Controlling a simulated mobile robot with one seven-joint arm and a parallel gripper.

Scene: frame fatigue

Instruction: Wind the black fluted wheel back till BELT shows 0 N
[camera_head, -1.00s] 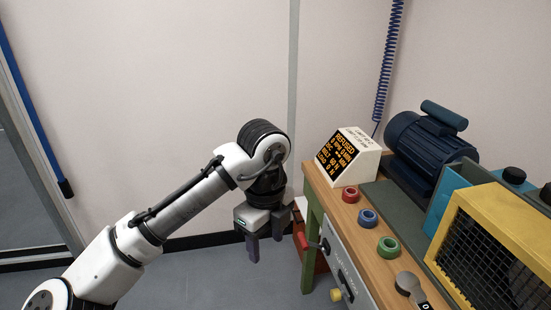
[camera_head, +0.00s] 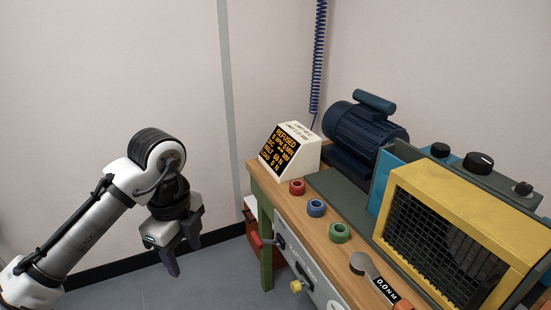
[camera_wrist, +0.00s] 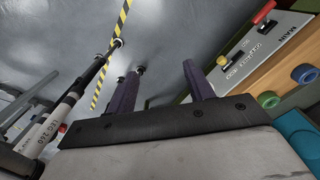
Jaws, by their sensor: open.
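Black round knobs stand on the grey top of the machine at the right of the head view: one at the back (camera_head: 440,150), a larger one with a white mark (camera_head: 480,162), and a small one at the right (camera_head: 523,188). I cannot tell which is the fluted wheel. A white slanted display (camera_head: 291,150) has orange text starting with REFUSED; a BELT line appears to read 60 N, though the text is small. My gripper (camera_head: 183,252) is open and empty, pointing down left of the bench, well away from the knobs. Its fingers also show in the wrist view (camera_wrist: 160,85).
The wooden bench (camera_head: 325,262) carries a red ring (camera_head: 297,187), a blue ring (camera_head: 316,208), a green ring (camera_head: 339,232), a blue motor (camera_head: 362,130) and a yellow mesh guard (camera_head: 455,235). A torque tool reading 0.0 NM (camera_head: 380,284) lies in front. Floor left of the bench is clear.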

